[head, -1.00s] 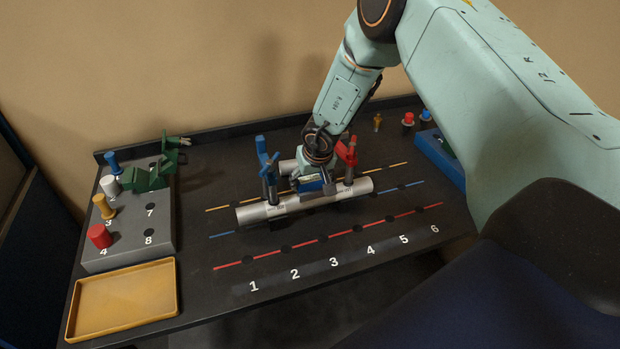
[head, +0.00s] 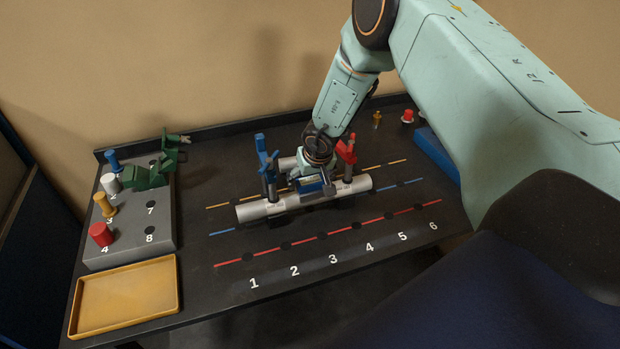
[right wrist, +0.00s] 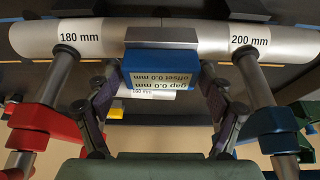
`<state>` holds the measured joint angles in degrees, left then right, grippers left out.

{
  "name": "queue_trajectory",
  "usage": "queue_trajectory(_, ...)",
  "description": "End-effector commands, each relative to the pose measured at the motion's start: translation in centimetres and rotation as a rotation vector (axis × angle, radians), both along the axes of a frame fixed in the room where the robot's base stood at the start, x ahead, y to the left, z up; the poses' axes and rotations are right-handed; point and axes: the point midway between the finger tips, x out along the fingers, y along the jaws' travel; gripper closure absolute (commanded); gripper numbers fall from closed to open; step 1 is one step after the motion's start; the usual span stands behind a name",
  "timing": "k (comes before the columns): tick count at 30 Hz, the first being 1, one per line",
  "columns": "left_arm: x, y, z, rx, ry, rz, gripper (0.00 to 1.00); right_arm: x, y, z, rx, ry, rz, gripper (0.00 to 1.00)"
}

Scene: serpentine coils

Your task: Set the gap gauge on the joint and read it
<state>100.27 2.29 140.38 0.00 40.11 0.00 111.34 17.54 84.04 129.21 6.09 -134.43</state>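The gap gauge (head: 310,187) has a blue body and sits on top of the silver pipe (head: 252,213), between the two upright clamps. In the right wrist view the gauge (right wrist: 163,65) has its grey block against the pipe, between the 180 mm and 200 mm labels. Its upside-down display reads gap 0.0 mm, offset 0.0 mm. A blue clamp (head: 267,165) and a red clamp (head: 347,152) stand on the pipe. My left gripper is out of view.
At left, a grey block (head: 130,240) holds several coloured pegs and a green clamp (head: 160,172). An empty yellow tray (head: 125,297) lies in front of it. A blue block (head: 436,153) is at right. The numbered front strip is clear.

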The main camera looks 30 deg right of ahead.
Motion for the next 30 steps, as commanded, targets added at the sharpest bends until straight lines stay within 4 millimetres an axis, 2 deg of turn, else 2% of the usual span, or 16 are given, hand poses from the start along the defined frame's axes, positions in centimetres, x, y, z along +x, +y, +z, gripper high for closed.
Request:
queue_trajectory(3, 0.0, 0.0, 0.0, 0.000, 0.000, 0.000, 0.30, 0.0, 0.0, 0.0, 0.000, 0.000, 0.000, 0.06)
queue_trajectory(13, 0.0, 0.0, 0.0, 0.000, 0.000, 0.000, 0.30, -0.1, 0.0, 0.0, 0.000, 0.001, 0.000, 0.06)
queue_trajectory(17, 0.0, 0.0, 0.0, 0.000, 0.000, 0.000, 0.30, -0.2, 0.0, 0.6, 0.000, 0.000, -0.001, 0.06)
queue_trajectory(23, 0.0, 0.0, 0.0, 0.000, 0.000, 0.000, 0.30, -0.9, 0.3, 2.5, 0.001, -0.002, 0.002, 0.06)
queue_trajectory(30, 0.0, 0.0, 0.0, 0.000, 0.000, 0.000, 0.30, -2.6, 0.7, 6.6, 0.001, -0.002, -0.001, 0.06)
